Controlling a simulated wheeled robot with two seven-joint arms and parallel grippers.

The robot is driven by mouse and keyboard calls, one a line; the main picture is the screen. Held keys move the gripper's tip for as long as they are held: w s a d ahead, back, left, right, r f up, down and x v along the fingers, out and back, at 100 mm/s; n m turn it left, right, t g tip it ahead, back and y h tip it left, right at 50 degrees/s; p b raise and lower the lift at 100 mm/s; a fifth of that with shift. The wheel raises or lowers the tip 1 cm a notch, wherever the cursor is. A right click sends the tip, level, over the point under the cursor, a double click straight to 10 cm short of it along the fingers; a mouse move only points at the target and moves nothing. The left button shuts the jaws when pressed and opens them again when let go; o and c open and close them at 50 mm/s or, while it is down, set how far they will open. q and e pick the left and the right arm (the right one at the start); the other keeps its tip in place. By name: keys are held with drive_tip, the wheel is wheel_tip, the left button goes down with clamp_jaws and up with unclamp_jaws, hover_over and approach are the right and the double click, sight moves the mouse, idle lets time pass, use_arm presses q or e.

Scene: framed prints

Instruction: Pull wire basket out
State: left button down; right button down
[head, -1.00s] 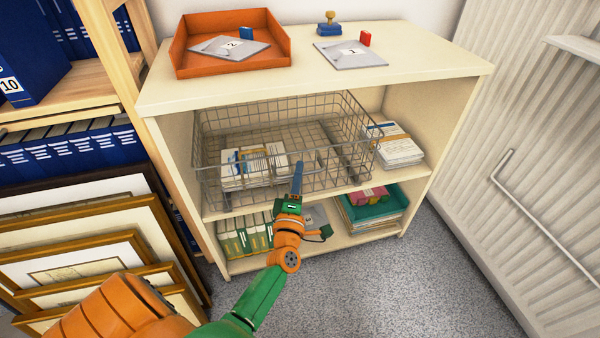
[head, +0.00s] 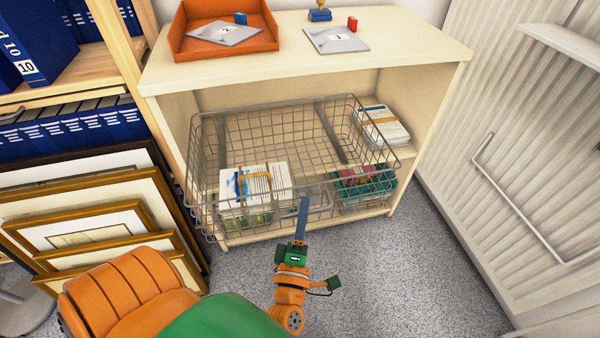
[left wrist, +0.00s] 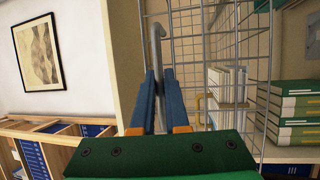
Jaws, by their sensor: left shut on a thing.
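The wire basket (head: 230,150) is a grey mesh basket in the middle opening of the cream shelf unit (head: 420,110). It sticks out past the shelf's front edge and looks tilted, its front lower. A banded stack of papers (head: 255,185) lies in its front left part. My left gripper (head: 304,204) is at the basket's front, shut on its front rim. In the left wrist view the blue fingers (left wrist: 160,88) close around a grey wire bar (left wrist: 156,45), with the mesh behind. My right gripper is not in view.
An orange tray (head: 225,48) and a grey folder (head: 336,38) lie on the unit's top. Another banded paper stack (head: 382,126) sits right of the basket. Framed prints (head: 85,225) lean at left. The floor (head: 420,270) in front is clear.

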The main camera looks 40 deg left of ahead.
use_arm(q)
drive_tip(key=shift+s+d, duration=0.35)
drive_tip(key=shift+d, duration=0.1)
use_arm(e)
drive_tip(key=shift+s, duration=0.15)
use_arm(q)
drive_tip(key=c, duration=0.9)
unclamp_jaws()
